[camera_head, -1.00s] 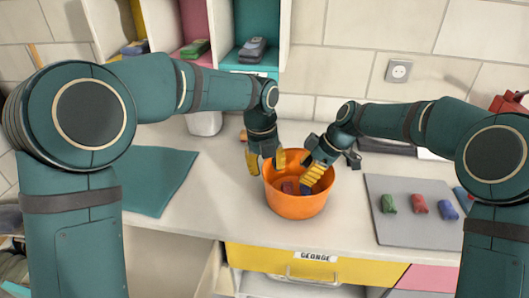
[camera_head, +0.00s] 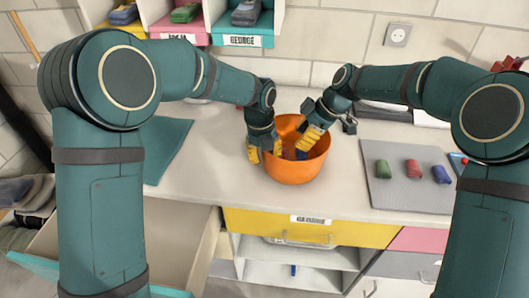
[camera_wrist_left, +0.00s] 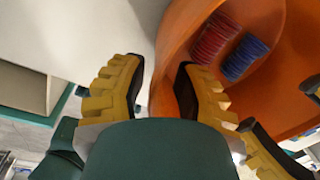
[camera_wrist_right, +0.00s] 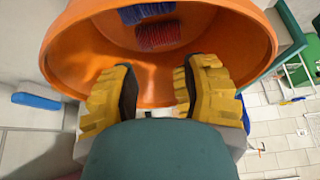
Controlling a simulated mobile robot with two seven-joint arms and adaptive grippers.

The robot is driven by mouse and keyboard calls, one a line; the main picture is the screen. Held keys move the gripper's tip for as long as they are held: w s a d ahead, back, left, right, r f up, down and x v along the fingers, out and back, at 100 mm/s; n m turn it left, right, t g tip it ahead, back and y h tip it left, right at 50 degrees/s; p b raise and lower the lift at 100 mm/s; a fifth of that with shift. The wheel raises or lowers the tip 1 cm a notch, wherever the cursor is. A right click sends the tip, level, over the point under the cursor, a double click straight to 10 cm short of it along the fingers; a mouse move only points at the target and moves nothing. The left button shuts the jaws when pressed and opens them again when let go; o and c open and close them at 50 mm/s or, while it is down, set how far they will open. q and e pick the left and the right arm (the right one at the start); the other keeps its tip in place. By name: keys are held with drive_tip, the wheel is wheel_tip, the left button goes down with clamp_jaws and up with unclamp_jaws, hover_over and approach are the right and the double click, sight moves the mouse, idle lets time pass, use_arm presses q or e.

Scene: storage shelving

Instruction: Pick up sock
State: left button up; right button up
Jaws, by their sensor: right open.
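An orange bowl (camera_head: 297,170) stands on the counter. A red sock (camera_wrist_left: 215,40) and a blue sock (camera_wrist_left: 245,58) lie side by side in it, both rolled. In the right wrist view the blue sock (camera_wrist_right: 146,12) and the red sock (camera_wrist_right: 160,36) lie beyond the fingertips. My left gripper (camera_head: 264,152) is open at the bowl's left rim, one finger outside and one inside, the wall between them. My right gripper (camera_head: 311,139) is open and empty over the bowl's right part. A rolled green sock (camera_head: 382,169), red sock (camera_head: 413,168) and blue sock (camera_head: 440,174) lie on a grey mat.
The grey mat (camera_head: 400,197) is right of the bowl. A teal mat (camera_head: 168,150) lies left on the counter. Labelled cubbies (camera_head: 245,30) with folded items stand at the back. A yellow drawer front (camera_head: 310,228) is below the counter edge. A wooden drawer (camera_head: 170,240) stands open at lower left.

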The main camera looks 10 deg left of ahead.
use_arm(q)
clamp_jaws()
